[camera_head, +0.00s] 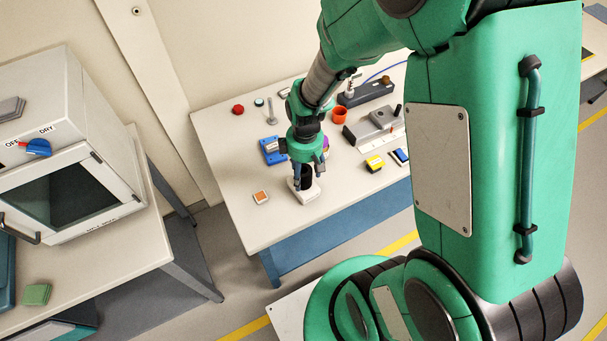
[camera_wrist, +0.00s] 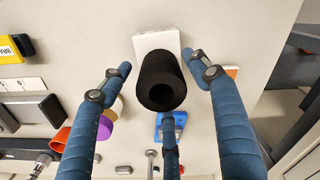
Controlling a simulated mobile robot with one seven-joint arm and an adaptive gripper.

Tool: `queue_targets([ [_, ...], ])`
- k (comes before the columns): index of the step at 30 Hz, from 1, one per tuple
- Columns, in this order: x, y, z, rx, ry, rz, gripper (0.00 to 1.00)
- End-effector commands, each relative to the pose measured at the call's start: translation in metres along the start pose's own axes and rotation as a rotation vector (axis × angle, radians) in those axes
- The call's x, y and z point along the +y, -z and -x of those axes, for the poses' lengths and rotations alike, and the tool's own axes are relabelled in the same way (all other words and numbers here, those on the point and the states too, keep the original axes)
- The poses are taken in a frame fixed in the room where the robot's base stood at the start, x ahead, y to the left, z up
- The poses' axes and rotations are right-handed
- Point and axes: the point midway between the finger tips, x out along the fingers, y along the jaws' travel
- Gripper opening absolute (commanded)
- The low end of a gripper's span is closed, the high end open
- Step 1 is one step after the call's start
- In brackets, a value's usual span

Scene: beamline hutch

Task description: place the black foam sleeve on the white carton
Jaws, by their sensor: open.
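The black foam sleeve (camera_head: 304,181) is a short dark tube standing upright on the white carton (camera_head: 306,196). In the wrist view the sleeve (camera_wrist: 160,74) shows its round open end toward the camera, with part of the carton (camera_wrist: 155,41) visible behind it. Its base looks to be on the carton's top, though the contact edge is partly hidden. My gripper (camera_head: 307,168) is open just above and around the sleeve. In the wrist view its blue fingers (camera_wrist: 160,68) are spread to both sides, with gaps to the sleeve, and a third finger is below it.
A blue block (camera_head: 271,151), an orange-topped tile (camera_head: 261,197), a red cup (camera_head: 340,115), a yellow block (camera_head: 375,163) and a grey device (camera_head: 372,128) stand around on the table (camera_head: 235,180). The table's front edge is close to the carton. A white oven-like cabinet (camera_head: 75,150) is at left.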

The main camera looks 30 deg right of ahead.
Motion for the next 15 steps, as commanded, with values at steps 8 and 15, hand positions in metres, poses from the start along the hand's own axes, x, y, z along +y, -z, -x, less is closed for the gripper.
queue_targets([
  [8, 0.000, 0.000, 0.044, 0.002, -0.002, 0.000, 0.62],
  [15, 0.000, 0.000, 0.082, 0.001, -0.001, 0.000, 0.62],
])
